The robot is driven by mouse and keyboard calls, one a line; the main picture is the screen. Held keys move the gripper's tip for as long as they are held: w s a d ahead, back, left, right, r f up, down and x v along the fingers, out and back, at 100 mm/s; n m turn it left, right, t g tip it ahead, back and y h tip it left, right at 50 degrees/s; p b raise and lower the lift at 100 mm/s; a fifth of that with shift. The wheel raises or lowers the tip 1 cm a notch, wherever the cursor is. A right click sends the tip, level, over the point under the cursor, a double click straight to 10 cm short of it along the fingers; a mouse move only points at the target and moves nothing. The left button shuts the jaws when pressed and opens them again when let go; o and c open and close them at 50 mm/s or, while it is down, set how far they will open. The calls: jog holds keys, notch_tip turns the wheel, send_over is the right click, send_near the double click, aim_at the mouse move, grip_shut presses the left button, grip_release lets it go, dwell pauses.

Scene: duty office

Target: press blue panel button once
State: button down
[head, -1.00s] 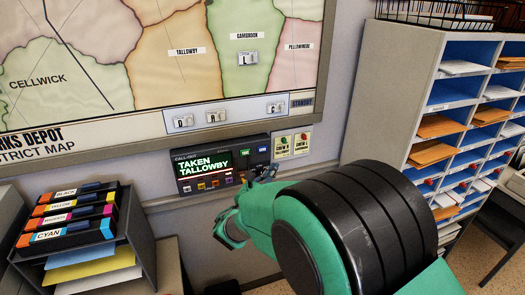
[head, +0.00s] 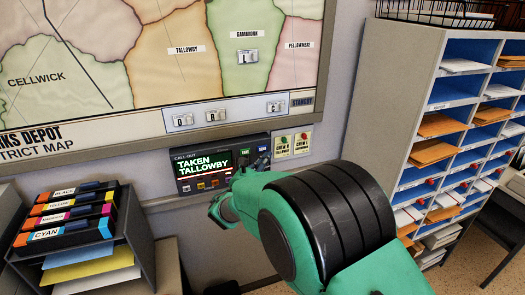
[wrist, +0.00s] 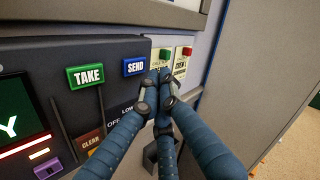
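The dark call-out panel (head: 180,170) hangs on the wall below the map. Its screen (head: 205,163) reads "TAKEN TALLOWBY". In the wrist view the blue button (wrist: 134,66), marked SEND, sits at the panel's upper right, right of the green TAKE button (wrist: 86,76). My gripper (wrist: 160,82) has its fingers together and empty, pointing at the panel's right edge. In that view the fingertips lie just right of and below the blue button; I see no contact with it. In the head view my gripper (head: 262,160) partly covers the panel's right side.
Two crew tags (head: 293,145) with a green and a red button are on the wall right of the panel. An orange CLEAR button (wrist: 90,143) and a purple button (wrist: 47,168) are lower on the panel.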

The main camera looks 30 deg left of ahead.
jog(key=shift+w+a, duration=0.6)
jog(key=shift+w+a, duration=0.1)
dwell(1.2)
jog(key=shift+w+a+p, duration=0.15)
jog(key=shift+w+p, duration=0.05)
jog(key=shift+p, duration=0.1)
jog(key=shift+w+a, duration=0.25)
dwell(1.0)
jog(key=shift+s+d, duration=0.15)
jog(key=shift+s+d+p, duration=0.35)
jog(key=shift+s+d, duration=0.05)
jog(key=shift+s, duration=0.05)
jog(key=shift+s+d, duration=0.1)
dwell(0.5)
jog(key=shift+s+d+p, duration=0.55)
jog(key=shift+s+d, duration=1.1)
jog(key=shift+d, duration=0.1)
